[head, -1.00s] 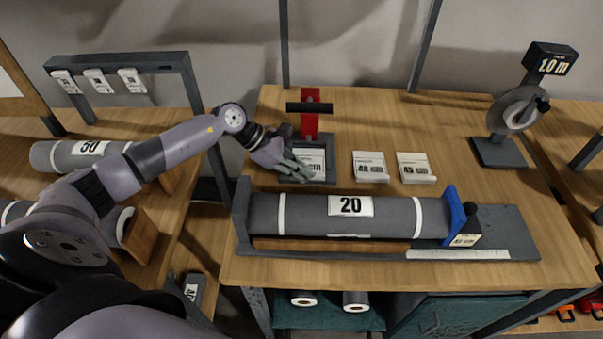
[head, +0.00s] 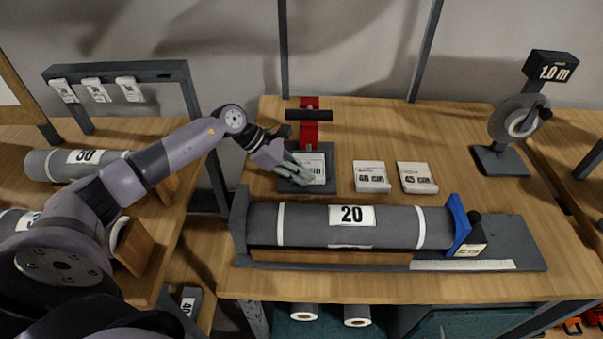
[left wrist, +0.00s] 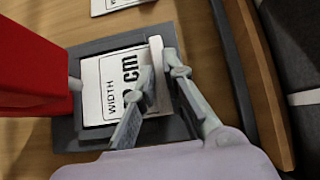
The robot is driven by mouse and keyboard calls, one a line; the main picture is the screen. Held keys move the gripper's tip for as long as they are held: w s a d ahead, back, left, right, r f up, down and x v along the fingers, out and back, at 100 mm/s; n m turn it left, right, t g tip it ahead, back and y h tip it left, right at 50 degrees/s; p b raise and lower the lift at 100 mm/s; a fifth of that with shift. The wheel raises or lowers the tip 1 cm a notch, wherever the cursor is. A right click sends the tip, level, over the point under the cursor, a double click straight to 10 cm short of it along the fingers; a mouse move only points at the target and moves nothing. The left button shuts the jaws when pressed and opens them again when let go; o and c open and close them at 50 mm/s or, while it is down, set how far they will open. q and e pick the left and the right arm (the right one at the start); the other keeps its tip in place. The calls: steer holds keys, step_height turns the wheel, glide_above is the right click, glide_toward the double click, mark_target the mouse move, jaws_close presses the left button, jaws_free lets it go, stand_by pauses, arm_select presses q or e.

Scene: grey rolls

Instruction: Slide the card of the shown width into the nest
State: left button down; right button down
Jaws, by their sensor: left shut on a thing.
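My left gripper (head: 290,167) is shut on the white width card (head: 315,165) at the red-posted stand. In the left wrist view my gripper's fingers (left wrist: 157,72) pinch the card's raised edge. The card (left wrist: 106,88) lies over the dark nest base (left wrist: 66,132), reading WIDTH and cm; a finger partly hides its number. I cannot tell whether it is fully seated. The nest base (head: 324,184) also shows in the head view, beneath the red post (head: 309,131). A grey roll marked 20 (head: 395,228) lies against a blue stop (head: 458,225) with a small, unclear label. My right gripper is not in view.
Two other white cards, one marked 48 cm (head: 371,177) and one 45 cm (head: 416,178), lie right of the nest. A dial stand reading 1.0 m (head: 552,68) is at the back right. Three tags hang from the left rack (head: 120,69). Free tabletop lies behind the cards.

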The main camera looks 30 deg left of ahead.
arm_select(q)
steer(key=c, duration=1.6)
jaws_free()
